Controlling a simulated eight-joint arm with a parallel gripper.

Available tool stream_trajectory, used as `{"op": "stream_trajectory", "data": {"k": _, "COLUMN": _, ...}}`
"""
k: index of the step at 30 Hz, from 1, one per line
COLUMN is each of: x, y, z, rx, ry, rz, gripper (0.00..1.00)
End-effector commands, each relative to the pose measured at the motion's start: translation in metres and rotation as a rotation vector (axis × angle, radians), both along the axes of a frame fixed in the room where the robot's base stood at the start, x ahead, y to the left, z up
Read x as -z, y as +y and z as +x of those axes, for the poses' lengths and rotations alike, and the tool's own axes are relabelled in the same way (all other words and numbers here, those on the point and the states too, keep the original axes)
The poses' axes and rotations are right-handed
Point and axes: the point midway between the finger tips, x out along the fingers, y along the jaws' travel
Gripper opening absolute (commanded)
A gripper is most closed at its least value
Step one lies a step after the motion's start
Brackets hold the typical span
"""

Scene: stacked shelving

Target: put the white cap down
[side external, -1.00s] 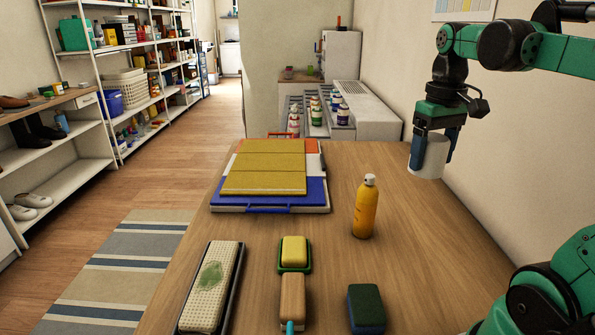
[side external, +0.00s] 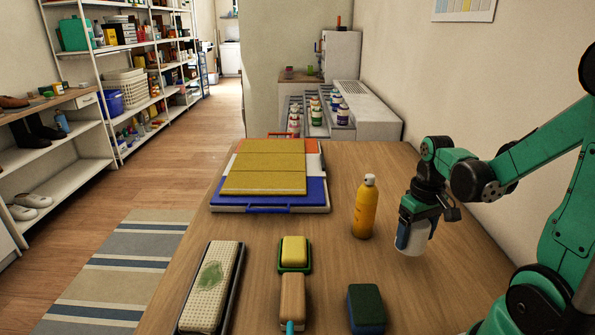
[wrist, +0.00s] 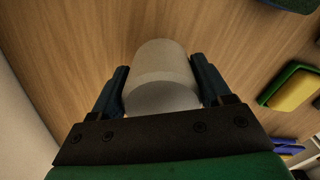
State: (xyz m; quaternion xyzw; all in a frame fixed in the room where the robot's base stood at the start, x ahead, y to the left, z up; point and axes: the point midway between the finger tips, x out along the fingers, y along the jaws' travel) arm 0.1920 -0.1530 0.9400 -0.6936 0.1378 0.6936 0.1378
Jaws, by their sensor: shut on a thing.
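The white cap (side external: 413,241) is a plain white cylinder, upright at the right side of the wooden table, to the right of the yellow spray bottle (side external: 364,207). My gripper (side external: 416,236) points down with its dark blue fingers shut on the cap from both sides. In the wrist view the cap (wrist: 162,68) sits between the two fingers of my gripper (wrist: 160,82). The cap's lower edge is at or just above the tabletop; I cannot tell whether it touches.
The wooden table (side external: 330,235) is bare around the cap. A dark green sponge (side external: 366,308), a yellow sponge (side external: 294,251) in a green holder, a wooden brush (side external: 292,298) and a textured pad (side external: 213,285) lie nearer. Stacked flat cases (side external: 265,210) lie farther left. A wall bounds the right.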

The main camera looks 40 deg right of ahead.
Motion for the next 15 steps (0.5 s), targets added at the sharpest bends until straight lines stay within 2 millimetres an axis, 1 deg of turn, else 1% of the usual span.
{"op": "stream_trajectory", "data": {"k": 4, "x": 0.008, "y": 0.0, "z": 0.0, "rx": 0.0, "ry": 0.0, "rz": 0.0, "gripper": 0.23}}
{"op": "stream_trajectory", "data": {"k": 12, "x": 0.036, "y": 0.0, "z": 0.0, "rx": 0.0, "ry": 0.0, "rz": 0.0, "gripper": 0.23}}
{"op": "stream_trajectory", "data": {"k": 15, "x": 0.04, "y": 0.0, "z": 0.0, "rx": 0.0, "ry": 0.0, "rz": 0.0, "gripper": 0.23}}
